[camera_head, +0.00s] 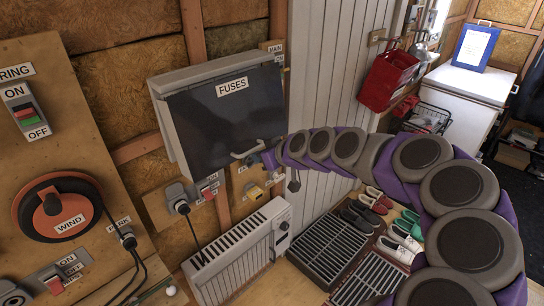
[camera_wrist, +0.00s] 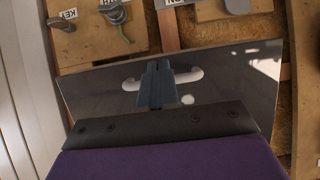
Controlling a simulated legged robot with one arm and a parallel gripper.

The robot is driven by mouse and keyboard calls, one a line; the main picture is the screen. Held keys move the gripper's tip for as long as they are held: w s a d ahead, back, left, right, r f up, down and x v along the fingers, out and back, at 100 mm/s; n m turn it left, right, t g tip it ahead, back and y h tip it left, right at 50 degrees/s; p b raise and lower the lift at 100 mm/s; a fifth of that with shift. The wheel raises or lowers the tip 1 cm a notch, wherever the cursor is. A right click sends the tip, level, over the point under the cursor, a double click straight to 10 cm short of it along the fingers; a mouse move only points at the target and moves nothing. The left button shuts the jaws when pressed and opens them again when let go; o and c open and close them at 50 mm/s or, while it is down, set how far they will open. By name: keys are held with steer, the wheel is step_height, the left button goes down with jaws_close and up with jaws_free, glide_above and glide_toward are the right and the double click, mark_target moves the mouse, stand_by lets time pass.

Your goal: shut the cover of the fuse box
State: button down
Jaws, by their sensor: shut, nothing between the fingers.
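The fuse box (camera_head: 168,122) is a grey case on the wall at the upper middle of the head view. Its dark cover (camera_head: 215,125), labelled FUSES, lies down over the front; I cannot tell whether a small gap is left. A pale handle (camera_head: 247,149) sits at the cover's lower right. In the wrist view the cover (camera_wrist: 235,90) fills the middle, and the handle (camera_wrist: 190,76) runs behind my fingers. My gripper (camera_head: 268,160) is at the cover's lower right corner, beside the handle. It is shut and empty; in the wrist view its fingers (camera_wrist: 156,82) cross the handle's middle, and contact is unclear.
Sockets and switches (camera_head: 180,200) are on the wall below the box. A white heater (camera_head: 240,250) stands beneath them. A wind reel (camera_head: 60,210) is at left. Shoes (camera_head: 400,240) and black racks (camera_head: 328,248) lie on the floor. A white panelled wall (camera_head: 335,70) is right of the box.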

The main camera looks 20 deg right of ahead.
steer(key=shift+w+r+x, duration=0.1)
steer(key=shift+r+x, duration=0.1)
steer(key=shift+x, duration=1.2)
steer(key=shift+w+r+x, duration=0.15)
steer(key=shift+x, duration=1.3)
steer(key=shift+s+a+f, duration=0.1)
steer(key=shift+s, duration=0.05)
